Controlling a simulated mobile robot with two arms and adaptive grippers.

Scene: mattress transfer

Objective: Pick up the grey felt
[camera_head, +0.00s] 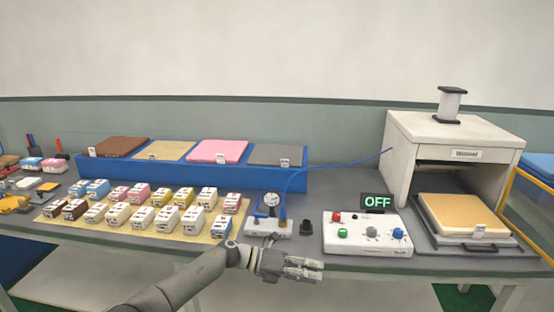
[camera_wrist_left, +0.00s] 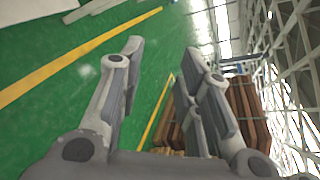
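The grey felt (camera_head: 277,154) is a flat square sheet at the right end of a row of coloured sheets. It lies on the long blue holder (camera_head: 200,177), with a small white tag at its front edge. My left gripper (camera_head: 314,269) is in front of the table's front edge, well nearer than the felt and apart from it. In the left wrist view its fingers (camera_wrist_left: 163,55) stand apart with nothing between them. The felt does not show in that view. My right gripper is not in view.
Brown, tan and pink sheets (camera_head: 218,151) lie beside the felt. Several small labelled blocks (camera_head: 117,214) stand on a mat in front. A gauge device (camera_head: 269,222) with a blue hose, a control box (camera_head: 367,233) reading OFF and a white press (camera_head: 450,140) stand to the right.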

